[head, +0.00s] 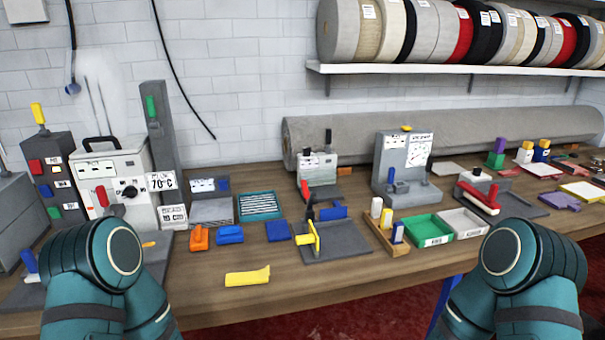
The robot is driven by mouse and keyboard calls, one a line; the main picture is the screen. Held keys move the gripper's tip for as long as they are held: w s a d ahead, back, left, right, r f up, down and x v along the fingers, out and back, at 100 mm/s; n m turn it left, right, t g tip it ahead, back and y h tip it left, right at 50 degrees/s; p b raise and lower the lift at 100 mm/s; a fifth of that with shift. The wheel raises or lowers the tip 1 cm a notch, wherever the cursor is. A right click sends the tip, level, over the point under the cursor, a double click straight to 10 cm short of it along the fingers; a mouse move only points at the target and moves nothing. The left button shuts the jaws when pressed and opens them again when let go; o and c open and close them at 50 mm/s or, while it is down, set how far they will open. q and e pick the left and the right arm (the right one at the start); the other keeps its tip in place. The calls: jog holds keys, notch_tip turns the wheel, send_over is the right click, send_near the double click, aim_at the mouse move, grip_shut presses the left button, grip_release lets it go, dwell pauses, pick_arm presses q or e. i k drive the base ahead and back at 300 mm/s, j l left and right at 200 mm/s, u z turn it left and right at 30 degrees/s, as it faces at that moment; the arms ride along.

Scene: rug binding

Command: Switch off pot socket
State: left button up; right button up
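A white pot-like unit (104,178) with a black handle stands at the back left, with a black dial (130,190) and a red lever (102,196) on its front. Left of it stands a dark grey box (52,176) with red, blue and green parts beside small labels and a yellow part on top. I cannot read these labels, so I cannot tell which part is the pot socket's switch. A tall grey post (160,130) with a green part and a "70°C" sign stands right of the unit. Neither gripper is in view; only my teal arm links show at the bottom.
My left arm hides part of the bench before the white unit. Orange (199,238), blue (230,234) and yellow (248,276) pieces lie on the wooden bench (330,278). A grey fixture (330,240), green tray (428,231) and grey gauge stand (405,165) are further right.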

aim_at(36, 168)
jog(key=u, duration=1.4)
jog(key=z, duration=0.6)
jog(key=j+z, duration=0.95)
jog(key=k+j+z, duration=0.2)
jog(key=j, duration=0.25)
jog(key=j+z, duration=0.2)
jog(key=j, duration=0.2)
jog(key=k+j, duration=0.15)
jog(key=j, duration=0.2)
jog(key=k+j, duration=0.15)
jog(key=j, duration=0.25)
jog(key=k+j, duration=0.15)
jog(key=j, duration=0.2)
